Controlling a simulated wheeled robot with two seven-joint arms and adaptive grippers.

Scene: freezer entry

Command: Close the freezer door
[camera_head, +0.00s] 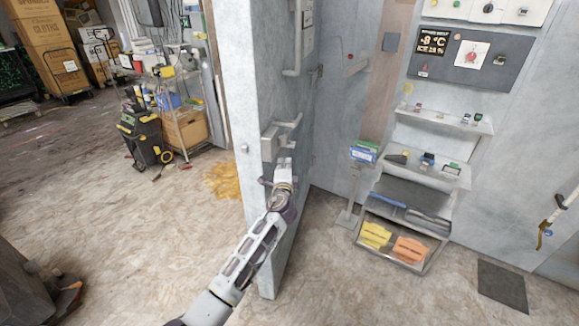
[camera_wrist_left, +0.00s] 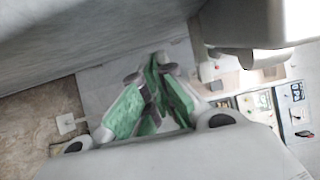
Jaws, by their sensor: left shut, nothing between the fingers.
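The freezer door (camera_head: 243,105) is a thick pale grey slab that stands open, its free edge facing me. A latch handle (camera_head: 285,130) with a grey box sticks out from its right face. My left arm reaches up from the bottom, and my left gripper (camera_head: 284,166) is at the door's right face just below the handle. In the left wrist view my left gripper (camera_wrist_left: 158,65) shows green fingers with their tips together and nothing between them. The grey door face (camera_wrist_left: 60,35) fills the upper left there. I cannot tell whether the fingers touch it. My right gripper is not in view.
A shelf rack (camera_head: 410,195) with yellow and orange folded items stands at the right. A small stand with blue boxes (camera_head: 364,152) is beside it. A dark mat (camera_head: 502,285) lies at the lower right. A black tool cart (camera_head: 147,135) stands at the left. Floor left of the door is mostly clear.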

